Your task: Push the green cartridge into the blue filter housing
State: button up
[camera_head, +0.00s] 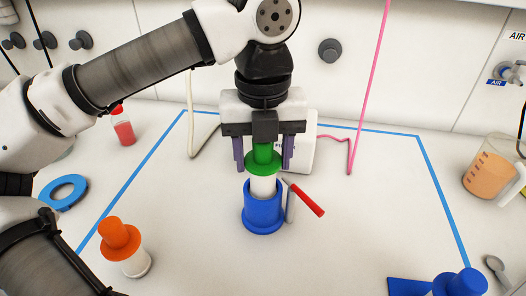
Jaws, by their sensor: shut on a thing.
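The green cartridge (263,166) is upright, with a green knob and flange on top and a white body below. The blue filter housing (263,220) stands upright on the bench directly under it. The white body's lower end is hidden behind the housing's front rim, so it sits in the housing's mouth, while its upper part and the green flange show above the rim. My gripper (264,155) points straight down over the housing and is shut on the green knob of the cartridge.
An orange-topped cartridge (120,236) stands at front left, near a blue tape roll (63,192). A juice jug (490,165) is at right. A blue part (460,284) is at front right. The front middle is clear.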

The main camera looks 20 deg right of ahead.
jog(key=shift+f+b, duration=1.25)
jog(key=shift+f, duration=0.15)
dwell(0.4)
jog(key=shift+r, duration=0.15)
jog(key=shift+r+p, duration=1.95)
jog(key=shift+r, duration=0.55)
jog(key=shift+f+b, duration=2.35)
jog(key=shift+f, duration=0.3)
jog(key=shift+r, duration=0.15)
